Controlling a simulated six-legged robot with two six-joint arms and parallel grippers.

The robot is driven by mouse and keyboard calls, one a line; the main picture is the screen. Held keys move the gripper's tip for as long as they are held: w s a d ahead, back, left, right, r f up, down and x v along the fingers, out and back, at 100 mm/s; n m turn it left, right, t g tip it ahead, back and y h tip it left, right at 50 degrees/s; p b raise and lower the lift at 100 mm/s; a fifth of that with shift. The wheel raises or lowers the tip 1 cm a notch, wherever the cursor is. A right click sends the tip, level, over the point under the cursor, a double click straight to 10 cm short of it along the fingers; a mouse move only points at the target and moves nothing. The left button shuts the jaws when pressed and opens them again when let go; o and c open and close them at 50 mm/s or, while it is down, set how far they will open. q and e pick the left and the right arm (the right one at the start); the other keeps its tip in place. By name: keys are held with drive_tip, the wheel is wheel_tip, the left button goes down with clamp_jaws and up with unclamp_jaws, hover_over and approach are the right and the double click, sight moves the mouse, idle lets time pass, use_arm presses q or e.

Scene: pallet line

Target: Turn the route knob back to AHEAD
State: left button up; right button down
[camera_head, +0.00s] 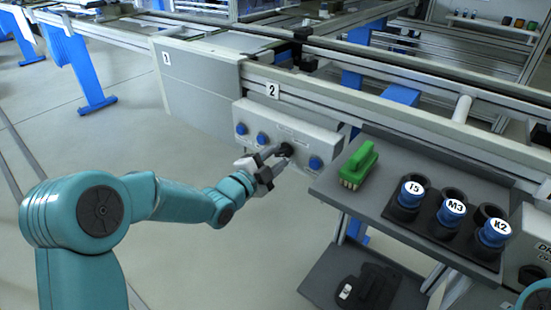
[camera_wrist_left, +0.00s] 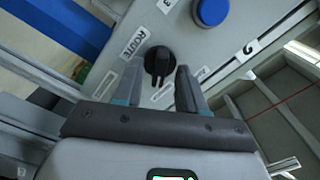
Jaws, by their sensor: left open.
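The route knob (camera_wrist_left: 158,62) is black with a raised grip bar, on a light grey panel under the label ROUTE in the left wrist view. In the head view the knob (camera_head: 286,149) sits on the control box (camera_head: 262,122) below the rail, between blue buttons. My left gripper (camera_head: 277,164) is at the box front, right by the knob. In the wrist view its two fingers (camera_wrist_left: 160,88) are apart, one on either side of the knob's lower part. I cannot tell whether they touch it. The small position labels are too blurred to read. My right gripper is not in view.
Blue buttons (camera_head: 315,163) flank the knob. A lower shelf holds a dark object (camera_head: 368,290). Open floor lies left of the box.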

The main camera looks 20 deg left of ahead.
use_arm(q)
drive_tip(key=shift+w+d, duration=0.1)
drive_tip(key=shift+w, duration=0.05)
clamp_jaws()
